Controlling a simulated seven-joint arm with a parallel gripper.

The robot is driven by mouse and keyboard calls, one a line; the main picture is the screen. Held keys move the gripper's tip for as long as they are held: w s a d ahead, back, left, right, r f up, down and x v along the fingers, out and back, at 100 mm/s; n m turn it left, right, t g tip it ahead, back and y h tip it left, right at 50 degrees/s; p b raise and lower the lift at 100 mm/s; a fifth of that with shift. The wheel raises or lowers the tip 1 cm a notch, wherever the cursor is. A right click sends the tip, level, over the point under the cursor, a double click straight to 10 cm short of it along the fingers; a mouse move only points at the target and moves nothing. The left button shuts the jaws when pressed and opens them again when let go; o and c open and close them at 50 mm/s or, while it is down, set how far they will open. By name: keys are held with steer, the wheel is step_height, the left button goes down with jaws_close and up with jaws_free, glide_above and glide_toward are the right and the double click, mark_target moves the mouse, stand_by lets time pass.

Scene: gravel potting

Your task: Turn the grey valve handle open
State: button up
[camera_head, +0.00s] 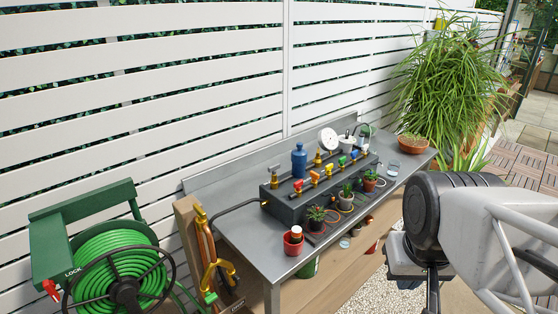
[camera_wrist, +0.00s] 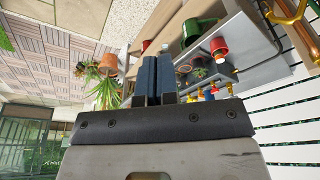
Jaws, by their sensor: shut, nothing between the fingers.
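A dark manifold block (camera_head: 290,210) sits on the grey bench. A row of small valves with coloured handles runs along its top, with a red handle (camera_head: 298,185), a yellow handle (camera_head: 329,170) and a blue handle (camera_head: 354,154) among them. I cannot surely pick out a grey handle; the right end of the row is too small to read. My gripper (camera_wrist: 154,75) shows in the wrist view with its two dark fingers together and empty. In the head view my arm's end is at the right, off the bench's front side and apart from the valves.
The bench top (camera_head: 248,240) also holds a blue bottle (camera_head: 299,162), a white gauge (camera_head: 328,139), small potted plants and a red pot (camera_head: 293,243). A green hose reel (camera_head: 115,265) stands left. A large grassy plant (camera_head: 445,90) stands beyond the right end.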

steer(key=o, duration=0.4)
steer(key=shift+w+r, duration=0.1)
steer(key=shift+w, duration=0.05)
steer(key=shift+o, duration=1.2)
steer(key=shift+w+a+r, duration=0.1)
steer(key=shift+w+r, duration=0.05)
steer(key=shift+w, duration=0.1)
steer(key=w+a+r+m, duration=0.1)
steer(key=w+a+r, duration=0.1)
steer(key=w, duration=0.5)
steer(key=w+a+r+m, duration=0.1)
steer(key=w+a+r, duration=0.15)
steer(key=w, duration=0.45)
steer(key=m+g, duration=0.3)
steer(key=m, duration=0.4)
glide_above(274, 165)
steer(key=f, duration=0.8)
steer(key=shift+s+d+f, duration=0.2)
steer(key=shift+s+f, duration=0.05)
steer(key=shift+w+a+f, duration=0.2)
steer(key=shift+w+a, duration=0.05)
steer(key=shift+f, duration=0.1)
steer(key=shift+f, duration=3.8)
